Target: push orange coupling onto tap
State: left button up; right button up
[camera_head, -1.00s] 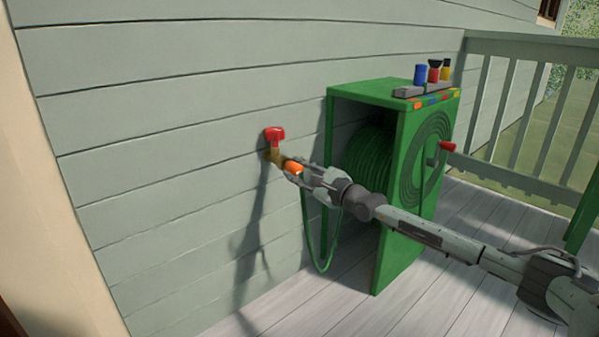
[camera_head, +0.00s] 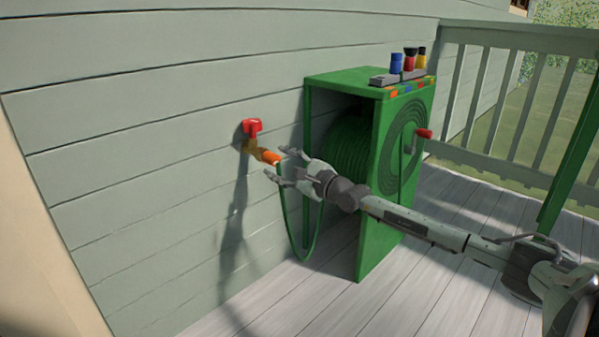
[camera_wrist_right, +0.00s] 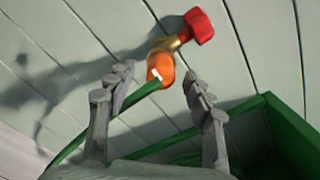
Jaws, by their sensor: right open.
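The brass tap (camera_head: 252,146) with a red handle (camera_head: 252,126) sticks out from the grey siding in the head view. The orange coupling (camera_head: 270,157) sits at the tap's outlet, in line with it; it also shows in the right wrist view (camera_wrist_right: 161,66), touching the brass spout. A green hose (camera_wrist_right: 142,94) runs from the coupling and hangs in a loop. My right gripper (camera_head: 276,171) is open, its fingers just back from the coupling and apart from it. In the right wrist view the two fingers stand wide on either side of the hose. My left gripper is out of view.
A green hose reel box (camera_head: 375,200) with a red crank knob (camera_head: 424,133) stands right of the tap, close to my right arm. Several coloured fittings stand in a grey rack (camera_head: 397,77) on top. A railing (camera_head: 520,38) lies behind. The deck in front is clear.

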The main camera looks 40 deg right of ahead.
jog(key=s+d, duration=0.1)
jog(key=s, duration=0.8)
jog(key=shift+s+d, duration=0.4)
